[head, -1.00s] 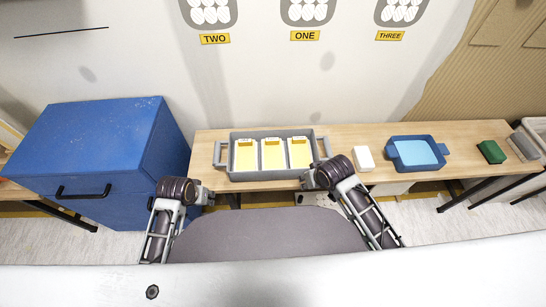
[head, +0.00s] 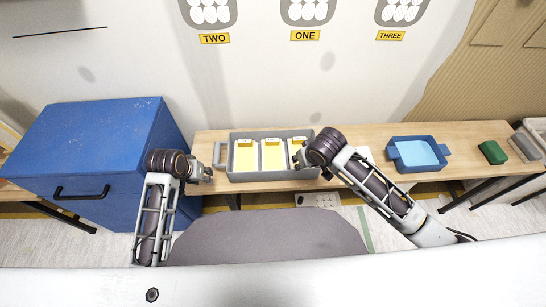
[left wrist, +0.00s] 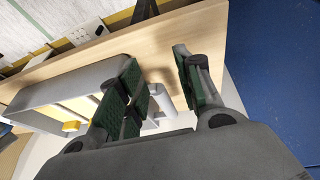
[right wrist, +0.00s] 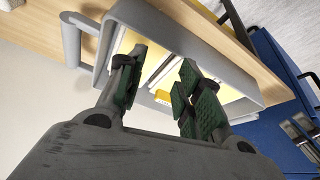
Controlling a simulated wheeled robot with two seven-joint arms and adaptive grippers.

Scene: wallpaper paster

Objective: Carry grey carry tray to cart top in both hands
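The grey carry tray (head: 262,176) sits on the wooden bench, with yellow and white packs standing in its compartments. My left gripper (head: 207,174) is open just off the tray's left end; its parted green-padded fingers (left wrist: 160,85) also show in the left wrist view, near the tray's left handle (left wrist: 162,100). My right gripper (head: 298,160) is at the tray's right end. In the right wrist view its fingers (right wrist: 160,90) are apart over the tray, with the right handle (right wrist: 72,42) outside them, to the left.
A blue cabinet (head: 90,140) with a black handle stands left of the bench (head: 370,137).

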